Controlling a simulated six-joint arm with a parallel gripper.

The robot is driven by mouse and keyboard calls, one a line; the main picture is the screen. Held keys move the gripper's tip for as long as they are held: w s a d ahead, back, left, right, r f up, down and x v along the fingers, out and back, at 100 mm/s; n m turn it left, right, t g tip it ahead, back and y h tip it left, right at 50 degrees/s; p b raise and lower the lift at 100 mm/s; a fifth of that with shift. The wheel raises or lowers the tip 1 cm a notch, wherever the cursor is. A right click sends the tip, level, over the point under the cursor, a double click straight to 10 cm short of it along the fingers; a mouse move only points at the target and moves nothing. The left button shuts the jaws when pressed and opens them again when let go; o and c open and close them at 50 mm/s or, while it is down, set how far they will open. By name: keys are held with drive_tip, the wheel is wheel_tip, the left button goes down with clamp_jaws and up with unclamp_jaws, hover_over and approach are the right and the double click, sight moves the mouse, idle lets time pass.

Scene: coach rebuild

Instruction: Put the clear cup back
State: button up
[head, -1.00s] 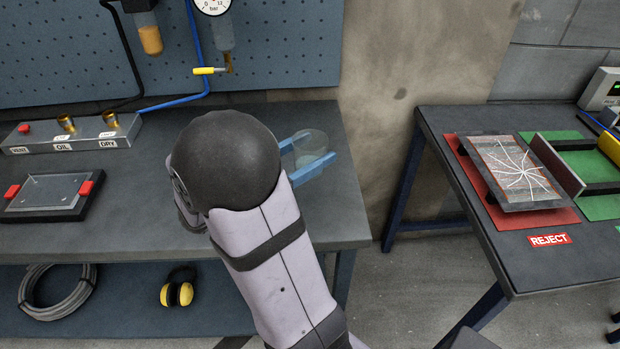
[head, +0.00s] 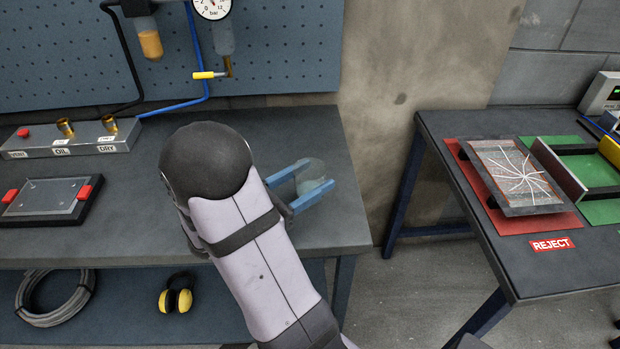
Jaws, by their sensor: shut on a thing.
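The clear cup (head: 311,172) is see-through and pale, near the right end of the grey workbench (head: 310,232). My gripper (head: 319,173) has two blue fingers, one on each side of the cup, and is shut on it. The cup's lower part is partly hidden by the near finger. I cannot tell whether the cup touches the bench top or hangs just above it. My arm's dark round joint and pale link cover the middle of the bench.
A metal block labelled OIL and DRY (head: 80,141) with brass fittings stands at the back left. A plate with red clamps (head: 50,198) lies before it. A gauge (head: 212,5) and bowls hang above. A second table (head: 500,235) bears a cracked panel (head: 522,178).

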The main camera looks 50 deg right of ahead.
drive_tip(key=shift+f, duration=0.1)
drive_tip(key=o, duration=1.1)
drive_tip(key=shift+w+a, duration=0.1)
drive_tip(key=shift+a, duration=0.05)
drive_tip(key=a, duration=0.4)
drive_tip(key=w+a+b, duration=0.1)
drive_tip(key=a, duration=0.6)
drive_tip(key=shift+w+a, duration=0.3)
drive_tip(key=shift+w, duration=0.05)
